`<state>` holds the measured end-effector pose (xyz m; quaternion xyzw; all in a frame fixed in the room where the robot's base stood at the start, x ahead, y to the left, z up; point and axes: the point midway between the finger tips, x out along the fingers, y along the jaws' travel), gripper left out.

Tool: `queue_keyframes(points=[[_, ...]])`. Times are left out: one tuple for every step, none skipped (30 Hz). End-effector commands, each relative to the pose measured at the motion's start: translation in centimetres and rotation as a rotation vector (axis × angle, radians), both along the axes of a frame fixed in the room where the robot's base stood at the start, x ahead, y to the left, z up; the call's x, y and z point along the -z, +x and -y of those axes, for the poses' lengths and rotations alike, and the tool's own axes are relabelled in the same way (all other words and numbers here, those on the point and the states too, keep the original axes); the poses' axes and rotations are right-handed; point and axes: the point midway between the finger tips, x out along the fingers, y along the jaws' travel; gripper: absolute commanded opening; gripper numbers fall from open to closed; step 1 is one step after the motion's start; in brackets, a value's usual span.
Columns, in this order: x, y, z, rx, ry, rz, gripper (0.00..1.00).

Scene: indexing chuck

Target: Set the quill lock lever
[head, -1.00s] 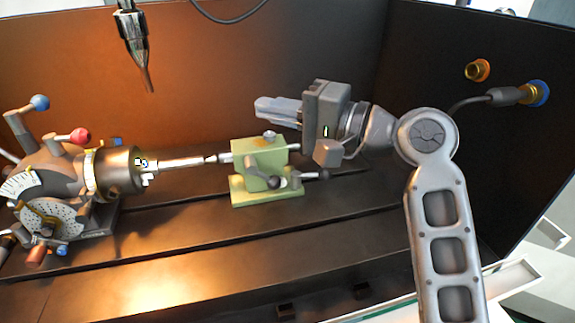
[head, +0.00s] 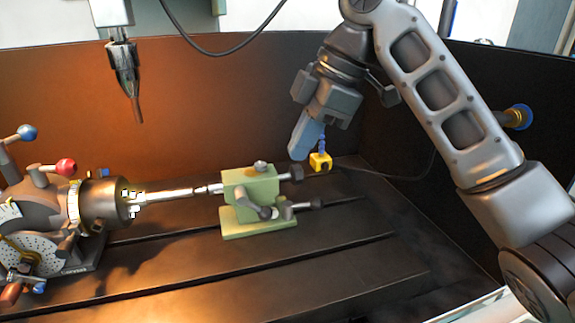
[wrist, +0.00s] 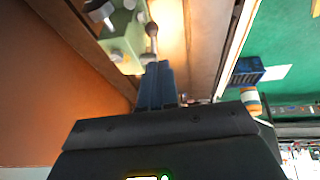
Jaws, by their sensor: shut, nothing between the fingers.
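The green tailstock (head: 250,190) stands on the dark slotted bed, its quill side facing the workpiece rod. A ball-knobbed lever (head: 264,212) is on its front face and points down to the right. A dark handle (head: 302,206) sticks out low at its right, and a dark knob (head: 291,173) higher up. I cannot tell for certain which is the quill lock. My gripper (head: 299,152) is shut and empty, pointing down just above and right of the tailstock. In the wrist view, my fingers (wrist: 157,72) are together below a ball-ended lever (wrist: 151,29) beside the green body (wrist: 128,45).
The indexing chuck (head: 105,203) at left holds a metal rod (head: 165,194) reaching to the tailstock. A yellow block with a blue stem (head: 320,162) is close behind my gripper. A spindle tool (head: 127,70) hangs above. The front bed is clear.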

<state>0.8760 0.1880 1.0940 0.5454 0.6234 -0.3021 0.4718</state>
Motion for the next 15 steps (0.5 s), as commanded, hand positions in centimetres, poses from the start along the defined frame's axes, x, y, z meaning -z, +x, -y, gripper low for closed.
queue_keyframes(points=[[0.8, 0.0, -0.3, -0.001, 0.001, -0.004, 0.0], [1.2, -0.1, -0.5, -0.001, 0.001, -0.004, 0.0], [1.8, 0.0, -0.8, 0.0, 0.001, -0.005, 0.0], [2.4, 0.0, -1.0, 0.0, 0.001, -0.005, 0.0], [2.9, 0.0, -1.3, 0.001, 0.001, -0.005, 0.0], [3.7, 0.1, -1.6, 0.002, 0.002, -0.006, 0.0], [4.2, 0.1, -1.8, 0.001, 0.002, -0.005, 0.0], [4.7, 0.1, -2.1, 0.001, 0.002, -0.005, 0.0], [5.5, 0.1, -2.4, 0.001, 0.003, -0.005, 0.0], [6.0, 0.1, -2.6, 0.001, 0.002, -0.005, 0.0], [6.5, 0.2, -2.9, 0.0, 0.002, -0.004, 0.0], [7.2, 0.2, -3.2, 0.001, 0.003, -0.005, 0.0], [7.7, 0.2, -3.4, 0.001, 0.003, -0.005, 0.0], [8.2, 0.3, -3.6, 0.002, 0.003, -0.005, 0.0], [8.8, 0.4, -3.8, 0.003, 0.003, -0.004, 0.0]])
